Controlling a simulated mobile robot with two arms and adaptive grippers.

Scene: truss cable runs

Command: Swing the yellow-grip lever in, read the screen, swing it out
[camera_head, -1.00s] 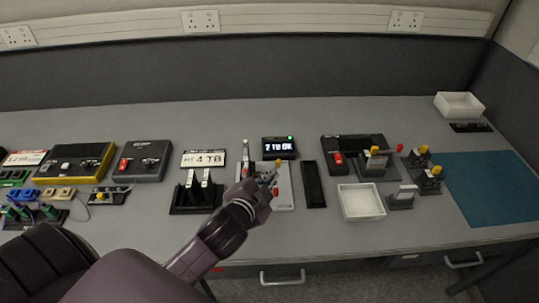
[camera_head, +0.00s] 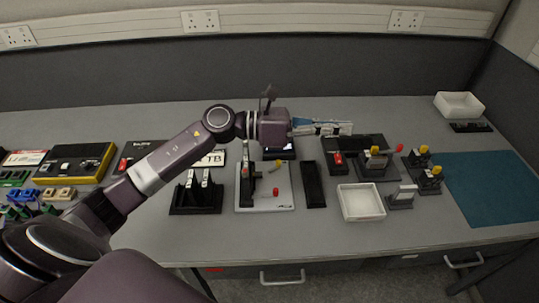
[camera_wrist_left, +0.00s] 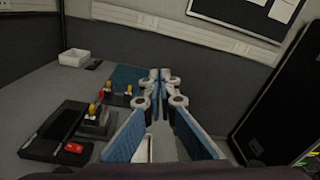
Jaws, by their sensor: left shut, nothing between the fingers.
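The white lever plate (camera_head: 284,203) sits mid-table, with a small yellow grip (camera_head: 278,162) near its back edge and a red knob (camera_head: 275,191) near its front. The small black screen unit (camera_head: 284,155) stands behind the plate. My left arm covers most of it, so no reading shows now. My left gripper (camera_head: 350,127) is raised above the table, right of the plate, pointing right and away from the yellow grip. In the left wrist view its blue-padded fingers (camera_wrist_left: 160,75) meet at the tips, shut and empty. My right gripper is not in view.
A black block (camera_head: 203,197) with upright levers stands left of the plate. A dark narrow tray (camera_head: 313,185) and a white open box (camera_head: 342,203) lie to the right. Yellow-knobbed fixtures (camera_head: 421,157) stand farther right, beside a teal mat (camera_head: 490,187).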

